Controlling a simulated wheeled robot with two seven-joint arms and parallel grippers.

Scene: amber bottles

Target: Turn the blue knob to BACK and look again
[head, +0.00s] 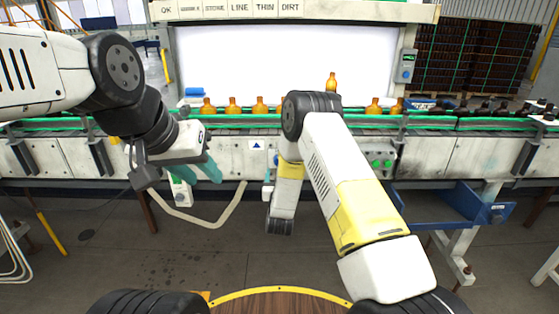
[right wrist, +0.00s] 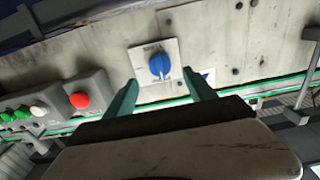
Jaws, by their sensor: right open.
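The blue knob (right wrist: 159,66) sits on a pale square plate (right wrist: 143,53) on the machine's worn front panel in the right wrist view. Its plate lettering is too small to read. My right gripper (right wrist: 161,93) is open and empty, its teal fingers on either side of the knob's line and seemingly short of it. In the head view my right arm hides the knob and most of that gripper. My left gripper (head: 207,169) hangs before the panel at the left; its teal fingers overlap, so its opening is unclear.
Amber bottles (head: 259,105) stand along the conveyor before a bright white screen (head: 290,60); one bottle (head: 331,82) stands higher. A red button (right wrist: 79,100) and green buttons (right wrist: 14,115) are beside the knob. A blue tray (head: 440,205) juts out at the right.

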